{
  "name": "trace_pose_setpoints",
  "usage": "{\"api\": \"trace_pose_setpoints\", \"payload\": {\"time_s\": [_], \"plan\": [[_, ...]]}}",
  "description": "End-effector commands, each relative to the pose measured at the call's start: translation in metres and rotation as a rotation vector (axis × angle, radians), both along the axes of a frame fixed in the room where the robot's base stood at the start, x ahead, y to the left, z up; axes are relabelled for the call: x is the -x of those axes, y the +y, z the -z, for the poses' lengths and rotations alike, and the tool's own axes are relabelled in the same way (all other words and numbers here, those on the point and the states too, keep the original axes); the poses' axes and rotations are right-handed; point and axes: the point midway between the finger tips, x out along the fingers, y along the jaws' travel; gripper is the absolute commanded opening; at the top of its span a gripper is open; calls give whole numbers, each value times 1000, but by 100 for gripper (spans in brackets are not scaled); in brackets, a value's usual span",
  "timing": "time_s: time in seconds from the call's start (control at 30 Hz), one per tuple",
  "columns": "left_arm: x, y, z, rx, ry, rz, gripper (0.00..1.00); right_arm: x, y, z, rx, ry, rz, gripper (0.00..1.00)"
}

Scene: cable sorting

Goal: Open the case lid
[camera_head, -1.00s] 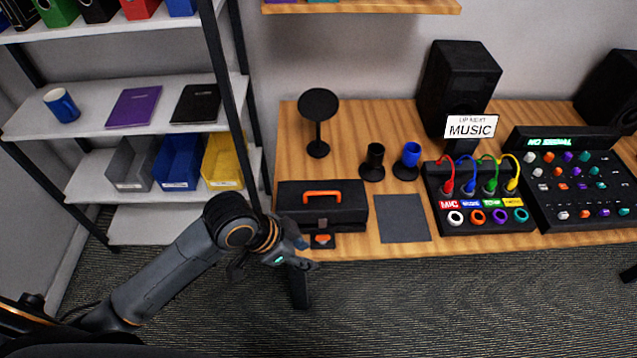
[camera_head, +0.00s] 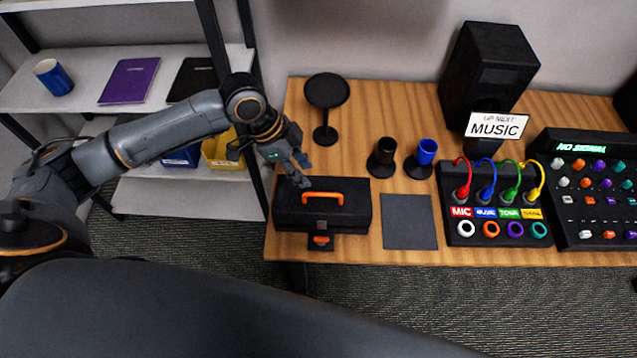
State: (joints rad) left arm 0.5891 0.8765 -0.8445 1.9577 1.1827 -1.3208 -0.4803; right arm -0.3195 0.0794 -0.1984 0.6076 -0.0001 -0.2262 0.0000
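The black case (camera_head: 345,215) sits shut at the left front of the wooden table, with an orange handle (camera_head: 322,198) on its lid and an orange latch (camera_head: 321,240) at its front. My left gripper (camera_head: 304,172) is just above the back left edge of the case lid, pointing down and to the right. Its fingers look slightly apart, but they are small and I cannot tell clearly whether they are open. I cannot tell whether they touch the lid. My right gripper is not in view.
A black round-topped stand (camera_head: 326,100) stands behind the case. A grey mat (camera_head: 408,222) lies to its right. Black (camera_head: 382,160) and blue (camera_head: 424,158) cup-like holders stand behind the mat. A cable panel (camera_head: 490,205) and mixer (camera_head: 590,190) are further right.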

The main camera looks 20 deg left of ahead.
Motion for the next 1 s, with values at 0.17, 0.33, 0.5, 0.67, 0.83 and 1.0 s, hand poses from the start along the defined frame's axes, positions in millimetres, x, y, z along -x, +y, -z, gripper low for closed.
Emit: {"api": "trace_pose_setpoints", "payload": {"time_s": [0.17, 0.33, 0.5, 0.67, 0.83, 1.0], "plan": [[-3, -16, 36, 0, 5, 0, 34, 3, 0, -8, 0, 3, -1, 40], [-7, -26, 63, 1, 3, -1, 34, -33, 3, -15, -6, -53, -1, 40], [-9, -32, 79, 0, 0, -1, 34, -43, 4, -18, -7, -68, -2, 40], [-10, -34, 83, 0, -1, 0, 34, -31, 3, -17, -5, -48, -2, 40], [-10, -34, 83, 0, -1, 0, 34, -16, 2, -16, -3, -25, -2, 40], [-10, -33, 83, 0, -1, 0, 5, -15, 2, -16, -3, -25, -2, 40]]}}
